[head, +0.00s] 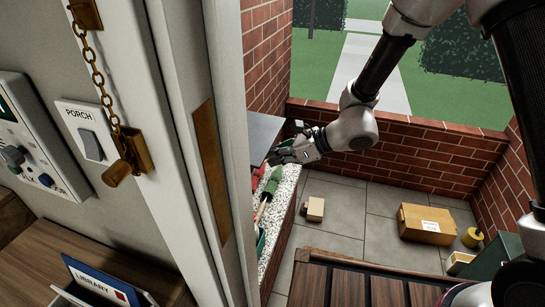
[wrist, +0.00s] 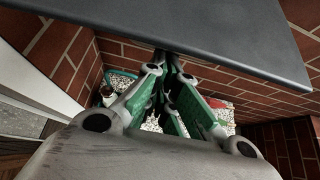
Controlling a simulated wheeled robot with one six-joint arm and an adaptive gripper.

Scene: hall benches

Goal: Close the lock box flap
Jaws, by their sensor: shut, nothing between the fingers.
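A flat grey panel (head: 263,136) sticks out from the brick wall beyond the door frame, above a pebbled ledge. It looks like the lock box flap, but I see no box body behind it. In the wrist view the panel (wrist: 190,30) spans the top as a dark slab, with its edge sloping down to the right. My gripper (head: 274,157) is at the panel's lower right edge in the head view. In the wrist view my gripper (wrist: 170,68) is shut and empty, with its fingertips just under the panel. I cannot tell whether they touch it.
The ledge (head: 281,200) holds a green-handled trowel (head: 268,190) and red items. The door frame (head: 180,130) stands close on the left. A small box (head: 313,209), a cardboard parcel (head: 426,224) and a dark green box (head: 500,262) stand on the tiled floor. A slatted bench (head: 370,285) is in front.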

